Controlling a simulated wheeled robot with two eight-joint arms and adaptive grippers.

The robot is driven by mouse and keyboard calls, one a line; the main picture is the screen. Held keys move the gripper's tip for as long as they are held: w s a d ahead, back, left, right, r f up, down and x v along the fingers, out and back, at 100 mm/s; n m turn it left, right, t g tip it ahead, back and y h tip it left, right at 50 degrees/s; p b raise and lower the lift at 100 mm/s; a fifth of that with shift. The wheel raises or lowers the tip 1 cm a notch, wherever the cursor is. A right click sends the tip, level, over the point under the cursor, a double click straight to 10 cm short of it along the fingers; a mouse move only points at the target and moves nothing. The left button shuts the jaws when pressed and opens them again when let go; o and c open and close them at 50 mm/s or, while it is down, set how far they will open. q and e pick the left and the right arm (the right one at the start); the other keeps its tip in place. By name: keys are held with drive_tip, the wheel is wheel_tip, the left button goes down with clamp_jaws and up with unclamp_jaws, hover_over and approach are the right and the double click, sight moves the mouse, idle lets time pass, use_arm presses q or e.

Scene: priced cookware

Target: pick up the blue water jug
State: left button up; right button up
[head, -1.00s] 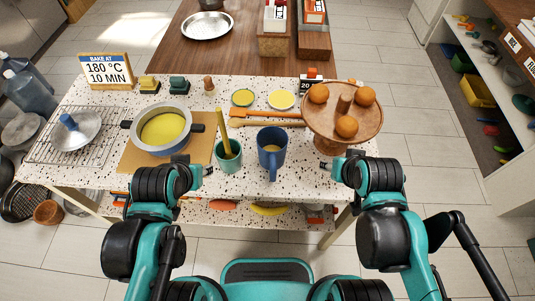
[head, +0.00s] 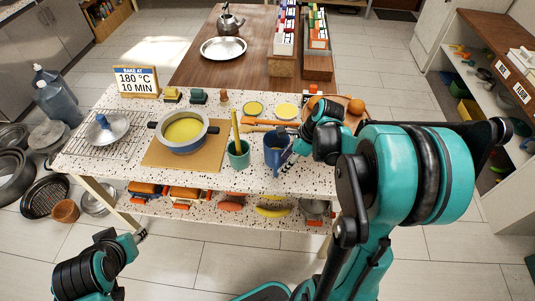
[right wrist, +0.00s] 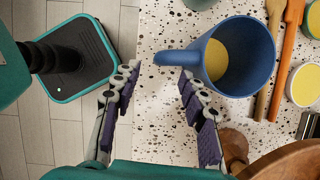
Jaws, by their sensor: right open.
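The blue water jug (head: 274,158) stands upright on the speckled table (head: 240,188), right of a teal cup, with pale yellow contents visible from above. In the right wrist view the jug (right wrist: 250,62) is at upper right, its handle pointing left. My right gripper (head: 290,148) is beside the jug and partly covers its right side. In the right wrist view the right gripper (right wrist: 158,75) is open, with the handle end at its fingertips and nothing gripped. My left gripper (head: 140,236) is low in front of the table, apart from everything; its jaw opening is unclear.
A teal cup (head: 238,158) with a yellow utensil stands close to the jug. A pot (head: 183,132) is farther left. A wooden stand (head: 345,100) with oranges is just right, partly behind my right arm. Wooden utensils (right wrist: 285,50) lie behind the jug.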

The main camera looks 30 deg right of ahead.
drive_tip(key=b+x, duration=0.2)
drive_tip(key=x, duration=0.4)
drive_tip(key=shift+w+a+f, duration=0.15)
drive_tip(key=shift+f, duration=0.15)
drive_tip(key=shift+r, duration=0.1)
drive_tip(key=shift+c, duration=0.9)
clamp_jaws()
